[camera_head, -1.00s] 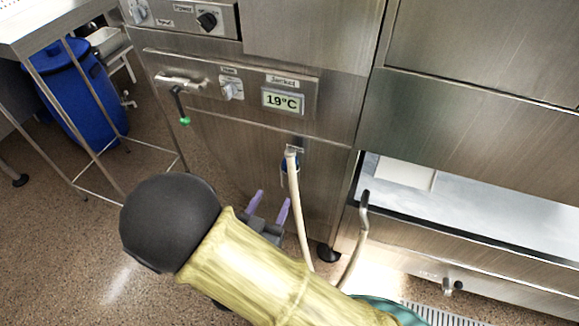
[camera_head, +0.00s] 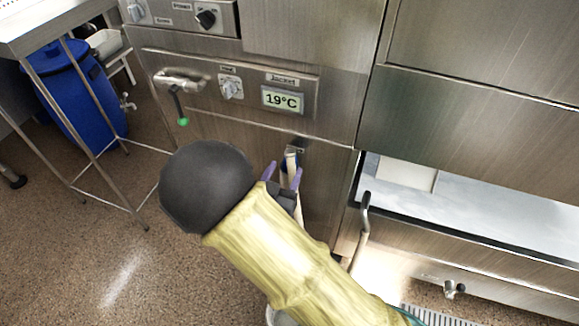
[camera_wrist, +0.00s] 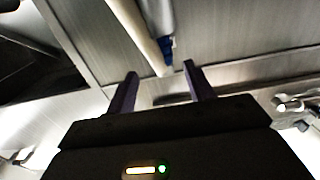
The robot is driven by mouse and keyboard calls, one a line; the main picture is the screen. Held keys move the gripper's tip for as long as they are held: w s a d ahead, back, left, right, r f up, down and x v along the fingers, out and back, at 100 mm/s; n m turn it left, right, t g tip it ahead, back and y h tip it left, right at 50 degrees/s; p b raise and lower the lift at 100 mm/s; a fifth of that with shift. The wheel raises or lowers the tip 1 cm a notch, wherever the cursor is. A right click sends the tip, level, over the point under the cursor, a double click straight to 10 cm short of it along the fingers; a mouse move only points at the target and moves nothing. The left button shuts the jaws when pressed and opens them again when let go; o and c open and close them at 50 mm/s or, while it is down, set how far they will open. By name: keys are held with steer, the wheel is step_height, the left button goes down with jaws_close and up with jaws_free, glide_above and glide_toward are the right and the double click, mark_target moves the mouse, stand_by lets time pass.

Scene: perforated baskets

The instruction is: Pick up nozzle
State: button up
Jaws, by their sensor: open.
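The nozzle (camera_head: 291,160) hangs at the top of a pale hose on the front of the steel unit, below the 19°C display. In the wrist view a pale tube (camera_wrist: 138,32) and a grey cylinder with a blue part (camera_wrist: 167,46) lie just beyond my fingertips. My gripper (camera_head: 284,172) has two purple fingers, spread apart, around or just in front of the nozzle in the head view. In the wrist view the gripper (camera_wrist: 160,72) is open, with the tube's end in line with the gap. Contact cannot be told. My forearm hides most of the hose.
The steel unit's front panel (camera_head: 235,150) is close behind the nozzle. A lever with a green tip (camera_head: 183,121) sticks out to the left. A bent pipe (camera_head: 362,230) stands to the right. A blue barrel (camera_head: 75,95) stands under a steel table at left; the floor before it is clear.

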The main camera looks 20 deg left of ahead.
mark_target(288, 160)
steer(key=w, duration=0.4)
steer(key=shift+w+r+b, duration=0.15)
steer(key=shift+b, duration=0.2)
jaws_close()
steer(key=shift+r, duration=0.1)
